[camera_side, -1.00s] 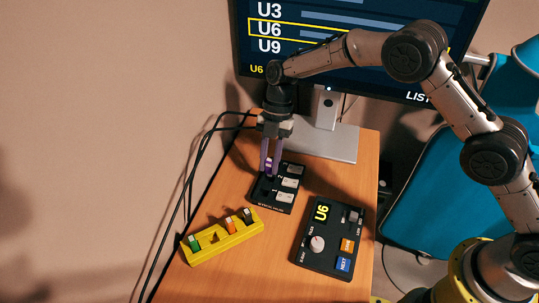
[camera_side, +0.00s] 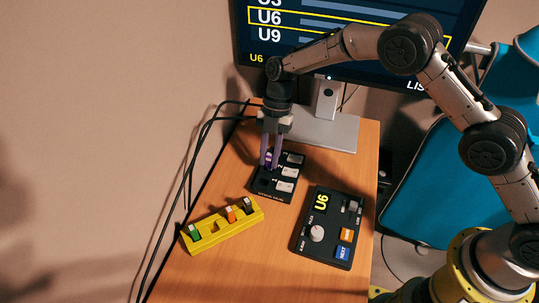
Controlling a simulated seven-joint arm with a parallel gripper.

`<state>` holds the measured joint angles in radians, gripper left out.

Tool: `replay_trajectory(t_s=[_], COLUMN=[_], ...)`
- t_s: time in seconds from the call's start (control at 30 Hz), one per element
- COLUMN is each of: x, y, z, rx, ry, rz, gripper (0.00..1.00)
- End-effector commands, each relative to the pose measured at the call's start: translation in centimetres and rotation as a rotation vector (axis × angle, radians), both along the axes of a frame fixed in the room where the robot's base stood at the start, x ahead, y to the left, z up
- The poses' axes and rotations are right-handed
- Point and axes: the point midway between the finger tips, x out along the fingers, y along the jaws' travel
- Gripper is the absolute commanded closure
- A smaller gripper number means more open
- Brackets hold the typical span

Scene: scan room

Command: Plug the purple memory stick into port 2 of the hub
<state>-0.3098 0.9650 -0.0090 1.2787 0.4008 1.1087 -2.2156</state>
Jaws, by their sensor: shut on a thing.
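The hub (camera_side: 266,193) is a small black box near the back of the wooden table, with a column of white keys or labels on its right side. My gripper (camera_side: 270,161) points straight down over the hub's left side, its purplish fingers shut on the purple memory stick (camera_side: 268,158). Only a small part of the stick shows between the fingers. Its lower end is hidden, so I cannot tell whether it is in a port. The port numbers are too small to read surely.
A yellow rack (camera_side: 223,233) at front left holds several sticks, including a green one (camera_side: 193,232) and an orange one (camera_side: 231,215). A black control box (camera_side: 322,262) showing "U6" lies right of the hub. A monitor stand (camera_side: 330,133) rises behind.

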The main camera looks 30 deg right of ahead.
Motion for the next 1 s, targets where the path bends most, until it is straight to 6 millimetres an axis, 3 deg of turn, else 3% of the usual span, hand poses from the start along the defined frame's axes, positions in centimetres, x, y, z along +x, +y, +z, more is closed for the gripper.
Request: replay_trajectory(t_s=[0.87, 0.9, 1.0], x=[0.0, 0.0, 0.0], y=[0.0, 0.0, 0.0], z=[-1.0, -1.1, -1.0], rx=[0.001, 0.001, 0.001], ry=[-0.001, -0.001, -0.001], rz=[0.0, 0.0, 0.0], gripper=[1.0, 0.72, 0.54])
